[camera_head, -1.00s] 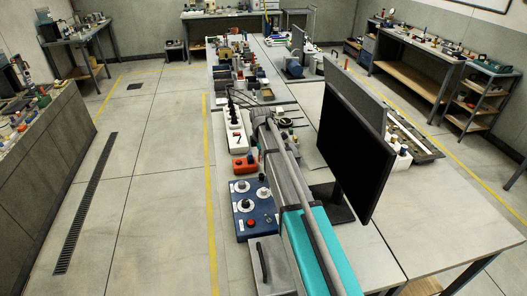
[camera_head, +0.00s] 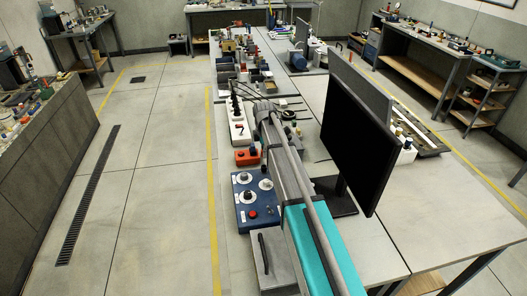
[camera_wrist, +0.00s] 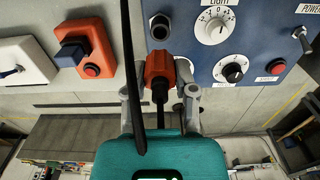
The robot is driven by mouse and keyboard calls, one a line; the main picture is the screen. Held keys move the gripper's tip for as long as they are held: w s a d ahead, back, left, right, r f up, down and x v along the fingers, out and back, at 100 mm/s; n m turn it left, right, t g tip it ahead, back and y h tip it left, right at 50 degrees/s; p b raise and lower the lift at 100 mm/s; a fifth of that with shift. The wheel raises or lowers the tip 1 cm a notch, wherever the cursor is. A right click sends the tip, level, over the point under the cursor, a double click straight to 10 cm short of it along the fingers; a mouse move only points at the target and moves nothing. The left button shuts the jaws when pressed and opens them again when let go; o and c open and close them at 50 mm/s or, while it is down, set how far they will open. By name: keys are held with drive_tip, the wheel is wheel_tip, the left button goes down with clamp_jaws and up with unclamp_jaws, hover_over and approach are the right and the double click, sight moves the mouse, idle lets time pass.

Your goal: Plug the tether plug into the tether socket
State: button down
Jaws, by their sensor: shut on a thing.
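My gripper (camera_wrist: 160,100) is shut on an orange plug (camera_wrist: 159,68) with a black cable running back towards my wrist. The plug's front end points at the blue control panel (camera_wrist: 255,45) and overlaps its lower edge in the wrist view. A round black fitting (camera_wrist: 160,26) sits on the panel just ahead of the plug. I cannot tell whether it is the tether socket, or whether the plug touches the panel. In the head view the blue panel (camera_head: 243,212) lies on the bench beside my arm, and the arm hides the fingertips and plug.
An orange box (camera_wrist: 97,57) with a red button and a white switch box (camera_wrist: 22,62) stand left of the panel in the wrist view. A long dark strip (camera_wrist: 133,75) crosses close to the camera. A black monitor (camera_head: 355,135) stands right of my arm.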

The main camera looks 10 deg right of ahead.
drive_tip(key=shift+f+b, duration=1.55)
drive_tip(key=shift+f, duration=0.25)
drive_tip(key=shift+f+b, duration=1.25)
drive_tip(key=shift+c, duration=1.6)
unclamp_jaws()
drive_tip(key=shift+r, duration=0.2)
wheel_tip(320, 180, up, 8)
drive_tip(key=p, duration=0.8)
